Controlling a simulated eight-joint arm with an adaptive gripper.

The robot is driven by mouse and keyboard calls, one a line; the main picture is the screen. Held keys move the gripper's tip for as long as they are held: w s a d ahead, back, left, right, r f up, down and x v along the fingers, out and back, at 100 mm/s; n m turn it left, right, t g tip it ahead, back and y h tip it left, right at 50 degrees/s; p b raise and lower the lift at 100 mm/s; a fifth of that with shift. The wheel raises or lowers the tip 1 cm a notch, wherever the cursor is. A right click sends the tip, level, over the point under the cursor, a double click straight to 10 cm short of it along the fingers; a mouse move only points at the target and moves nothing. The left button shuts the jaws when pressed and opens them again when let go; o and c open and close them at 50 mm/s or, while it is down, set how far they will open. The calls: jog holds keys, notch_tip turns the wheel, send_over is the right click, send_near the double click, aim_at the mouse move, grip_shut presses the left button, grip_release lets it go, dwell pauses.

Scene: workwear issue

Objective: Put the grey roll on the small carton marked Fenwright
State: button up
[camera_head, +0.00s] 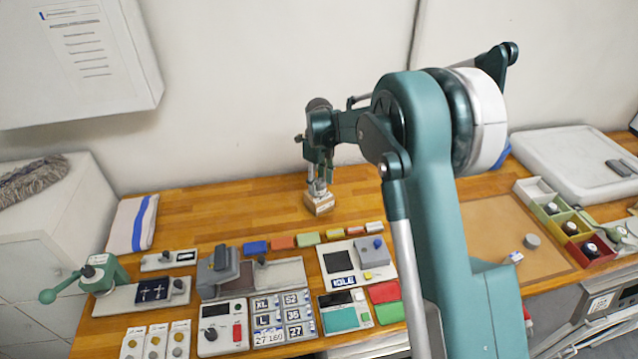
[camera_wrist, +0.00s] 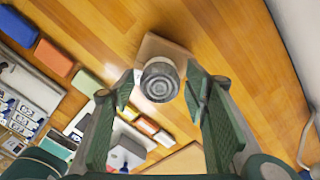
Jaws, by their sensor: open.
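The grey roll (camera_wrist: 160,82) stands upright, its ringed round end facing the wrist camera. It appears to rest on top of the small carton (camera_wrist: 158,47), near one side of it. In the head view the carton (camera_head: 320,205) sits on the wooden bench by the wall, with the roll (camera_head: 316,189) above it. The carton's marking is too small to read. My gripper (camera_head: 319,178) is just above the roll, pointing down. In the wrist view my gripper (camera_wrist: 163,88) is open, with one finger on each side of the roll and visible gaps.
Several coloured blocks (camera_head: 282,242) lie in a row in front of the carton. Another grey cylinder (camera_head: 532,241) and a small white box (camera_head: 514,258) are on the brown mat (camera_head: 490,225) at right. Bare bench (camera_head: 215,213) lies left of the carton.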

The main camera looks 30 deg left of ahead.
aim_at(319, 180)
jog(key=shift+r, duration=0.15)
notch_tip(319, 180, up, 12)
jog(key=shift+b, duration=0.3)
dwell(0.4)
dwell(0.5)
